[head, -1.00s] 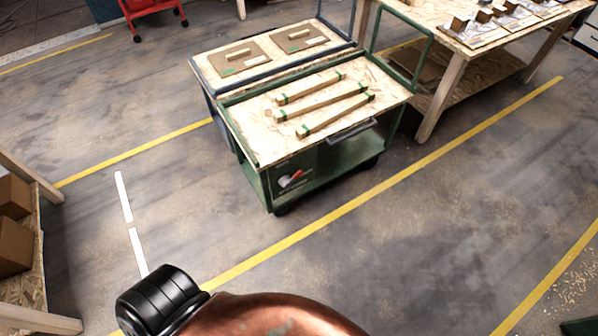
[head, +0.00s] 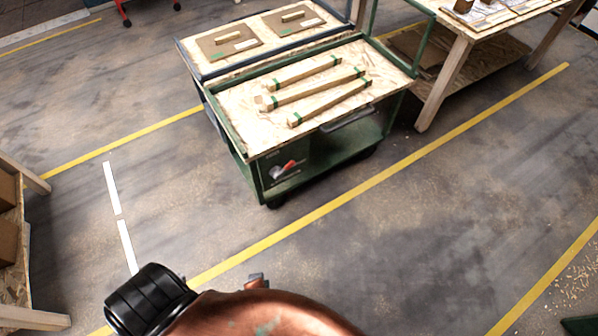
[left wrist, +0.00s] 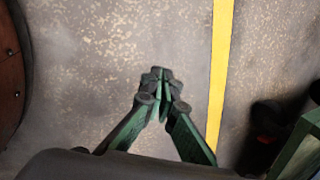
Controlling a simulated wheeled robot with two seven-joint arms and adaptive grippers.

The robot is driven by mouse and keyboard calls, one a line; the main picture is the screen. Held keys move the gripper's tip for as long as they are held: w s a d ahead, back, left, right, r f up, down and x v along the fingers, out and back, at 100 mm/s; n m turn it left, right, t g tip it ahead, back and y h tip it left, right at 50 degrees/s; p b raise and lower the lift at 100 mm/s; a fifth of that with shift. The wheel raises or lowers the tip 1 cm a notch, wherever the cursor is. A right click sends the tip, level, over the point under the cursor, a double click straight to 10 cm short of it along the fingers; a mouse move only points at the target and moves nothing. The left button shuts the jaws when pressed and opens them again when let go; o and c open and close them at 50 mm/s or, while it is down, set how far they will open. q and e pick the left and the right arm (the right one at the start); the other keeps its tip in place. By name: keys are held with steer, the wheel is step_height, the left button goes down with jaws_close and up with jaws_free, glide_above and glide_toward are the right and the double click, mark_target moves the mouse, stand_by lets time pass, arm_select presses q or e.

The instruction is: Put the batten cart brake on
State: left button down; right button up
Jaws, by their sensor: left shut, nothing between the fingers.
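The batten cart (head: 262,150) is green with a chipboard top, and several wooden battens (head: 315,90) with green bands lie on it. A small red lever (head: 289,166) on a pale round plate sits on the cart's near end panel, low on the left. In the left wrist view my left gripper (left wrist: 162,84) is shut and empty above bare floor. A green cart edge (left wrist: 298,150) and a dark shape with a red spot (left wrist: 265,138) show at its right. In the head view my copper-coloured arm hides most of that gripper. My right gripper is out of view.
A second cart (head: 200,57) with cardboard pieces stands against the far side of the batten cart. A wooden workbench (head: 455,62) stands at the upper right, and shelving (head: 35,180) at the left edge. The floor in front of the cart is clear, crossed by yellow lines (head: 330,206).

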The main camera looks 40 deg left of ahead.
arm_select(q)
steer(key=w+r+m+t+y+b, duration=0.1)
steer(key=w+r+m+y+b, duration=0.1)
steer(key=w+r, duration=0.5)
steer(key=w+a+r+m+t+y+b, duration=0.1)
steer(key=w+r+m+t, duration=0.1)
steer(key=w, duration=1)
steer(key=w+r+m+t+y+b, duration=0.1)
steer(key=w+r+m+y+b, duration=0.1)
steer(key=w+r, duration=0.5)
steer(key=w+r+m+t+y+b, duration=0.2)
steer(key=w+r+y+b, duration=0.1)
steer(key=w+r, duration=0.9)
step_height(320, 180, up, 3)
steer(key=shift+w+y, duration=0.4)
steer(key=shift+y, duration=0.4)
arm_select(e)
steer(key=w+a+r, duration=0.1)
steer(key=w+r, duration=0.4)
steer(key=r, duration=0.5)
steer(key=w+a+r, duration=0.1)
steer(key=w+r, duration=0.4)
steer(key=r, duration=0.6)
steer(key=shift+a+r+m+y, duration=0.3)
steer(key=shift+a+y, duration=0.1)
arm_select(q)
steer(key=shift+a, duration=0.15)
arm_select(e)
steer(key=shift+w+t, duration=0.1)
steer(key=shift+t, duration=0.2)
